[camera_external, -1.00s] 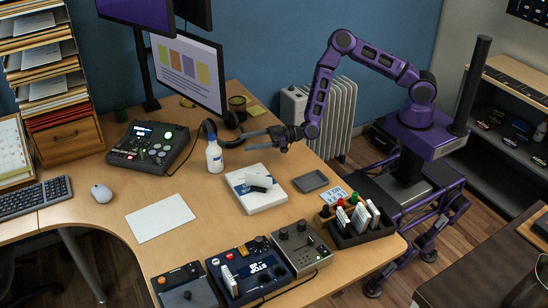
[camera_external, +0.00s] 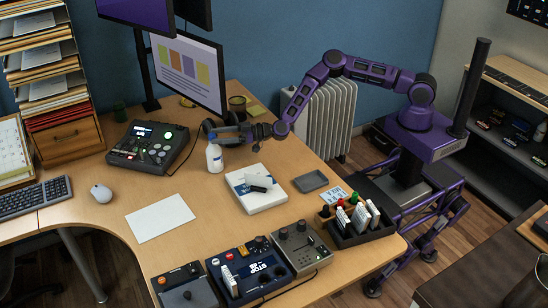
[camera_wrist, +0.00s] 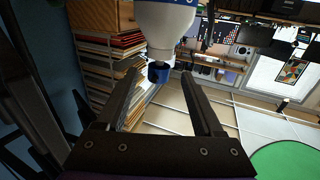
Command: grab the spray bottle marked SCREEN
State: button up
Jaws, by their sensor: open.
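A white spray bottle (camera_external: 215,158) with a blue label and a dark and blue spray head stands upright on the desk, right of the black control console. The marking on its label cannot be read. My gripper (camera_external: 217,134) reaches in from the right at the height of the bottle's head. In the wrist view, the fingers of my gripper (camera_wrist: 158,76) are apart, with the spray head between them near the tips. The bottle's white body (camera_wrist: 163,22) fills the top middle there, seen upside down. Whether a finger touches it cannot be told.
A white box (camera_external: 262,200) with small items on top lies in front of my gripper. The black console (camera_external: 148,150) is left of the bottle, and a monitor (camera_external: 185,72) stands behind. A grey tray (camera_external: 310,181) lies to the right. The desk around the white paper (camera_external: 160,218) is clear.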

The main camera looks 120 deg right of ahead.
jog(key=shift+b+x, duration=0.4)
jog(key=shift+x, duration=2.6)
jog(key=shift+d, duration=0.1)
jog(key=shift+s, duration=0.1)
grip_shut()
